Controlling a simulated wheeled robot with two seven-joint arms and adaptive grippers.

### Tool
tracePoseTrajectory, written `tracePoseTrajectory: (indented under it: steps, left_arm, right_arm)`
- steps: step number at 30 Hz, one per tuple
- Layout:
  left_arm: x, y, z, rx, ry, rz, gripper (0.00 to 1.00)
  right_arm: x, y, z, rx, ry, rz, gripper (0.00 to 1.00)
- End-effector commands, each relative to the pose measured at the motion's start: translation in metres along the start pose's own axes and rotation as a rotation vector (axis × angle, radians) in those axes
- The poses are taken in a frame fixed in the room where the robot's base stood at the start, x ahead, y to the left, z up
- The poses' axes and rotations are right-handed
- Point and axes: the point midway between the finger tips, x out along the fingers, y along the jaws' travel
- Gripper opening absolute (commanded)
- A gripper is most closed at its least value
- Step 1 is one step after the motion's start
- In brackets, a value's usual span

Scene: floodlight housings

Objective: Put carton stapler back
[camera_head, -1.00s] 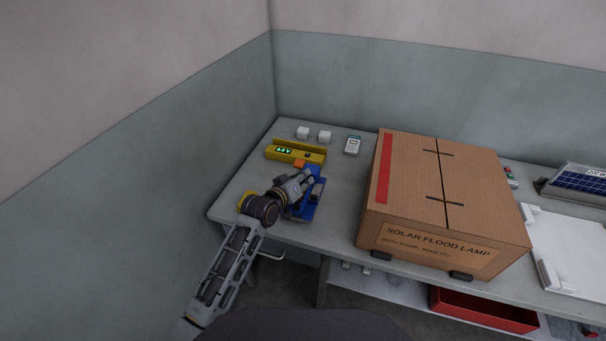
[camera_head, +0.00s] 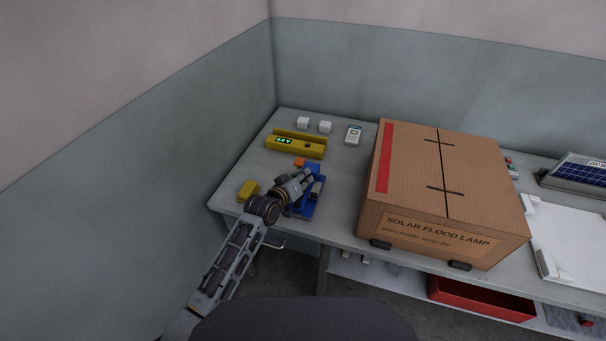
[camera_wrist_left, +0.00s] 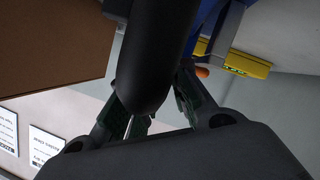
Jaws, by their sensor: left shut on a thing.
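The carton stapler (camera_head: 308,203) is a blue tool with a grey metal part and a small orange piece (camera_head: 299,163) at its far end. It is over the left part of the table. My left gripper (camera_head: 305,179) is shut on its thick black handle (camera_wrist_left: 158,50), which fills the middle of the left wrist view between the two fingers. The blue body (camera_wrist_left: 212,22) shows behind the handle. I cannot tell whether the stapler touches the table. My right gripper is not in view.
A large cardboard box (camera_head: 440,185) stands right of the stapler. A yellow device with a green display (camera_head: 296,146) lies behind it, a yellow block (camera_head: 248,191) to its left. White cubes (camera_head: 303,123) and a small meter (camera_head: 353,135) are farther back. The wall bounds the left.

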Motion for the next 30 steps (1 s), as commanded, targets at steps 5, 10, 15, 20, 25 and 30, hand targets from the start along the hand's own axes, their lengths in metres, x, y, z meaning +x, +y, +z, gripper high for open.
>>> tracePoseTrajectory:
  steps: [5, 10, 15, 20, 25, 30]
  left_arm:
    - [0.001, 0.001, -0.002, 0.000, 0.009, 0.006, 0.00]
    - [0.001, 0.001, -0.002, 0.000, 0.009, 0.006, 0.00]
    - [0.001, -0.002, 0.003, 0.000, 0.001, 0.001, 0.21]
    - [0.001, -0.002, 0.003, 0.000, 0.001, 0.001, 0.40]
    - [0.001, -0.002, 0.003, 0.000, 0.001, 0.000, 0.40]
    - [0.001, -0.002, 0.003, 0.000, 0.001, 0.000, 0.40]
  right_arm:
    - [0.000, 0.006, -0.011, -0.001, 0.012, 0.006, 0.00]
    - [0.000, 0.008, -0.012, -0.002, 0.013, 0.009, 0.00]
    - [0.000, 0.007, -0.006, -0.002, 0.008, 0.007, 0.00]
    - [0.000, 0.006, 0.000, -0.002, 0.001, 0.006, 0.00]
    - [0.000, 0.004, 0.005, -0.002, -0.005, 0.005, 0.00]
    - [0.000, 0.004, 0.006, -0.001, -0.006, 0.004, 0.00]
